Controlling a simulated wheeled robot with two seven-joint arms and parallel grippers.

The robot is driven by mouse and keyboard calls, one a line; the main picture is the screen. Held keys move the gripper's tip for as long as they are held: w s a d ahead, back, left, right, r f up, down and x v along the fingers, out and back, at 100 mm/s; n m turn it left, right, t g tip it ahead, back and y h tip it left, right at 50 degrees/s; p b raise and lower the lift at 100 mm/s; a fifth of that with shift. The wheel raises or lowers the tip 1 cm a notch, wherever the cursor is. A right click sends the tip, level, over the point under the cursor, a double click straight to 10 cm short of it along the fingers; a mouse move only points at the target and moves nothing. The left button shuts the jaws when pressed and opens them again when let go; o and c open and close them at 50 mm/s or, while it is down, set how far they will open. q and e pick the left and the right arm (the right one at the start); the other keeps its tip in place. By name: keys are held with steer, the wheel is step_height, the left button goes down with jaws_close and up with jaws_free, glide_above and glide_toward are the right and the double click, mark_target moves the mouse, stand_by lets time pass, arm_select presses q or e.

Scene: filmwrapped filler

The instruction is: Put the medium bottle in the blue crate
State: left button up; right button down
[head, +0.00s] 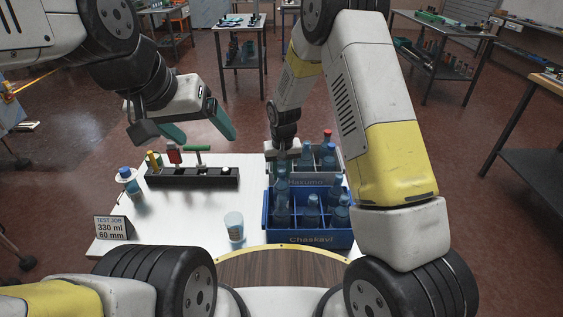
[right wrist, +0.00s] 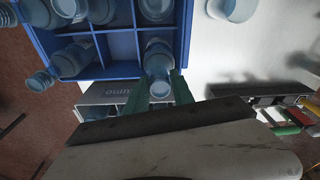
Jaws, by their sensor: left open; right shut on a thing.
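My right gripper (head: 283,150) is shut on a translucent blue bottle (head: 281,184), taken to be the medium bottle. The bottle is upright at the back left corner of the blue crate (head: 310,238). In the right wrist view, the bottle (right wrist: 158,62) is between the green fingers (right wrist: 160,88), over an end compartment of the blue crate (right wrist: 122,71). I cannot tell how far down it sits. Other blue bottles (head: 312,212) stand in the blue crate; the compartment beside the held one looks empty. My left gripper (head: 200,127) is open and empty above the back left of the table.
A grey crate (head: 318,181) with bottles stands behind the blue crate. A black rack (head: 192,178) with tools is left of them. A clear cup-like container (head: 234,227), a blue-capped bottle (head: 131,184) and a sign (head: 113,228) stand on the white table (head: 180,215).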

mark_target(281, 192)
steer(key=shift+f, duration=1.25)
steer(key=c, duration=1.1)
jaws_free()
